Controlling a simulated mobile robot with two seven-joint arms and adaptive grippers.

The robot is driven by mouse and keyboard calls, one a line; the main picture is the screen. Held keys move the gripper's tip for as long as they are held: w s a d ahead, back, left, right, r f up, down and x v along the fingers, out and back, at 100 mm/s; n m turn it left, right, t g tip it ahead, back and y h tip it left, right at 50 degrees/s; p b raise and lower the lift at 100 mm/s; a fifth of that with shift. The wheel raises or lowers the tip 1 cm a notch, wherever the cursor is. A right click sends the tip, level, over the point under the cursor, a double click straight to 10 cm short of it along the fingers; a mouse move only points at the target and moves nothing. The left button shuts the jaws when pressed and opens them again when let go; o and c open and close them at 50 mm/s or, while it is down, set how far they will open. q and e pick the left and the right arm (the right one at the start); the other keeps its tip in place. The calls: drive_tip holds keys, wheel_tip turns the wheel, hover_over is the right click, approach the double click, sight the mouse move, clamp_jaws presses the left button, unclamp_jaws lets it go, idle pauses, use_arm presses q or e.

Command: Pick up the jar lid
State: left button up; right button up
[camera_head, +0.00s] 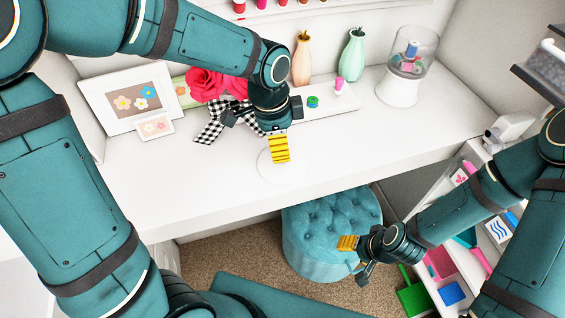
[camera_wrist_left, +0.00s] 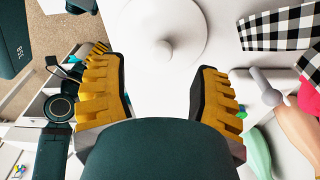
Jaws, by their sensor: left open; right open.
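The jar lid (camera_head: 267,172) is a white round disc lying on the white desk, partly hidden behind my left gripper (camera_head: 280,152). In the left wrist view the lid (camera_wrist_left: 180,22) shows a small round knob at its middle, just ahead of the space between the fingertips. My left gripper (camera_wrist_left: 160,75) is open and empty, with its yellow ribbed fingers apart, pointing down over the lid. I cannot tell the exact height. My right gripper (camera_head: 355,258) is open and empty, off the desk's front edge near the blue stool.
The white desk (camera_head: 200,190) is clear left of the lid. Behind stand picture frames (camera_head: 130,98), a red flower (camera_head: 205,84) with a checkered ribbon (camera_head: 212,128), two vases (camera_head: 352,54) and a clear jar (camera_head: 426,50). A tufted stool (camera_head: 318,222) stands below.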

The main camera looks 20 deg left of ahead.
use_arm(q)
drive_tip(key=f, duration=0.2)
drive_tip(key=f+b, duration=0.1)
drive_tip(key=f, duration=0.2)
drive_tip(key=shift+w+d+f, duration=0.25)
drive_tip(key=shift+d+f, duration=0.05)
drive_tip(key=shift+d, duration=0.05)
clamp_jaws()
